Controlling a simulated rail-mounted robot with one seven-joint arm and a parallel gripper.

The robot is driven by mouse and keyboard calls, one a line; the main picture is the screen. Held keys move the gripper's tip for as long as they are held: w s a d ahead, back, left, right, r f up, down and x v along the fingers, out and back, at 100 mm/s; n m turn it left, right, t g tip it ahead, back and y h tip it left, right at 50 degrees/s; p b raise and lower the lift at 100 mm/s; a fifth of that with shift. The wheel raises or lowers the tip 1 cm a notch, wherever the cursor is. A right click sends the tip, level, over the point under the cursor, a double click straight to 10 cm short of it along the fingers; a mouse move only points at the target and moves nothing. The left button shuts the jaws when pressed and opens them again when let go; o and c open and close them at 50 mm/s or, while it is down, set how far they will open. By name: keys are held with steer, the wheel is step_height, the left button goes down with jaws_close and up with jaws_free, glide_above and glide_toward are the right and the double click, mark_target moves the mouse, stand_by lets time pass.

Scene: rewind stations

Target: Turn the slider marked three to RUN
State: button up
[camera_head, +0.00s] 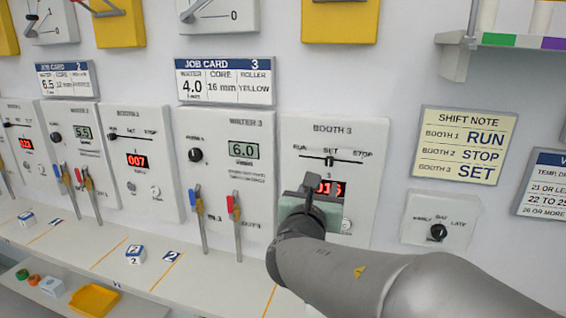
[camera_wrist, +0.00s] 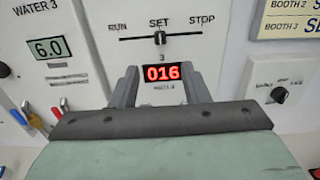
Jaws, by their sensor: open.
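The booth 3 panel (camera_head: 300,135) is white and has a horizontal slider track marked RUN at left, SET in the middle and STOP at right. The slider's black knob (camera_head: 330,160) stands at SET; it also shows at SET in the wrist view (camera_wrist: 160,38). A red display (camera_wrist: 161,73) below it reads 016 and is partly hidden by my gripper in the head view. My gripper (camera_head: 312,190) is in front of the panel, below the slider. In the wrist view its two fingers (camera_wrist: 161,85) are apart, on either side of the display, with nothing between them. The knob is beyond the fingertips.
The water 3 panel (camera_head: 222,165) with blue and red valve levers is left of booth 3. A shift note (camera_head: 464,146) at right reads SET for booth 3. A dial (camera_head: 438,232) is below it. A shelf (camera_head: 60,262) runs along the lower left.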

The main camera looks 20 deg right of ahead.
mark_target(329, 163)
steer(key=p+x, duration=0.2)
steer(key=x, duration=1.1)
steer(key=shift+w+d, duration=0.1)
